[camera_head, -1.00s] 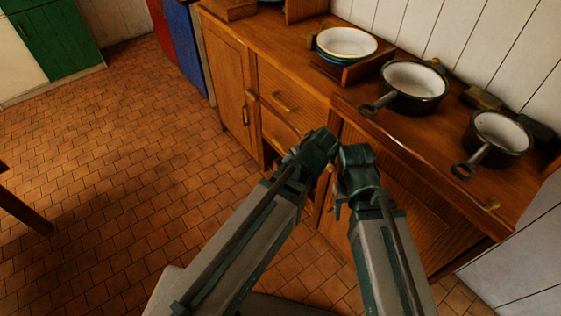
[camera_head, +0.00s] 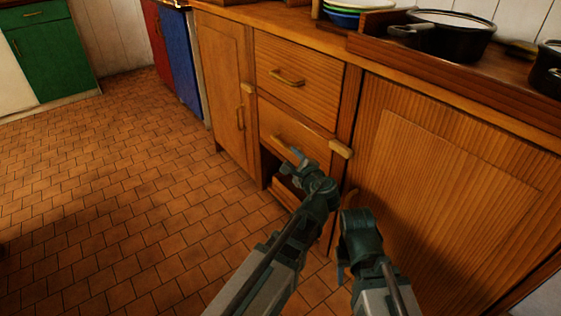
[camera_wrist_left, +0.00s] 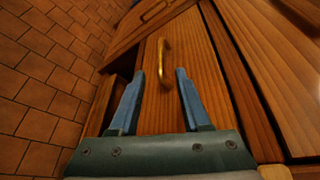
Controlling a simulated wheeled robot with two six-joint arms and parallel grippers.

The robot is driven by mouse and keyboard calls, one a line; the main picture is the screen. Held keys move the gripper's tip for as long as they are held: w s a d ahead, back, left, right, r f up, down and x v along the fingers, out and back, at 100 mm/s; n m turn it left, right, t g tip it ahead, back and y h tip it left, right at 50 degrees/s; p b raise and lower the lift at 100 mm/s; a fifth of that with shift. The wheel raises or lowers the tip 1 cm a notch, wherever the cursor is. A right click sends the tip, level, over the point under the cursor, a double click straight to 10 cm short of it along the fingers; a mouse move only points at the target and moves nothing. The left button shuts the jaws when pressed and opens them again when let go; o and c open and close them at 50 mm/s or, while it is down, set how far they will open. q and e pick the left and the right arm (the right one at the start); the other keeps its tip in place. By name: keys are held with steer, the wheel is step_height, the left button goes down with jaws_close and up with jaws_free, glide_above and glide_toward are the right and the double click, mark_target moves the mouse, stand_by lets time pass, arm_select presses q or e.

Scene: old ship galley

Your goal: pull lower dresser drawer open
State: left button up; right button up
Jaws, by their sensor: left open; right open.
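The wooden dresser has two stacked drawers left of its right-hand door. The lower drawer (camera_head: 312,146) looks shut, or nearly so, and has a brass bar handle (camera_head: 281,140). My left gripper (camera_head: 291,157) is open in front of it, partly covering its lower part. In the left wrist view, the handle (camera_wrist_left: 163,62) lies ahead between the two open fingers (camera_wrist_left: 158,76), not visibly touched, against the drawer front (camera_wrist_left: 190,45). My right gripper (camera_head: 343,240) is open and empty, low in front of the right door, with no contact visible.
The upper drawer (camera_head: 312,72) is shut above. An open recess (camera_head: 269,168) lies under the lower drawer. Cabinet doors stand left (camera_head: 222,75) and right (camera_head: 440,170). A black pan (camera_head: 450,40) and stacked bowls (camera_head: 355,17) sit on top. The tiled floor (camera_head: 130,190) at left is clear.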

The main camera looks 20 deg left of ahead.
mark_target(282, 145)
arm_select(q)
steer(key=shift+m+t, duration=0.3)
steer(key=shift+m, duration=0.2)
steer(key=b+x, duration=0.1)
steer(key=x, duration=0.3)
steer(key=b+x, duration=0.1)
steer(key=x, duration=0.4)
steer(key=f+b+x, duration=0.1)
steer(key=x, duration=0.4)
steer(key=shift+w+d+b, duration=0.15)
steer(key=shift+w+b, duration=0.1)
steer(key=shift+b, duration=0.15)
arm_select(e)
step_height(282, 145, down, 5)
steer(key=shift+r, duration=0.1)
arm_select(q)
jaws_close()
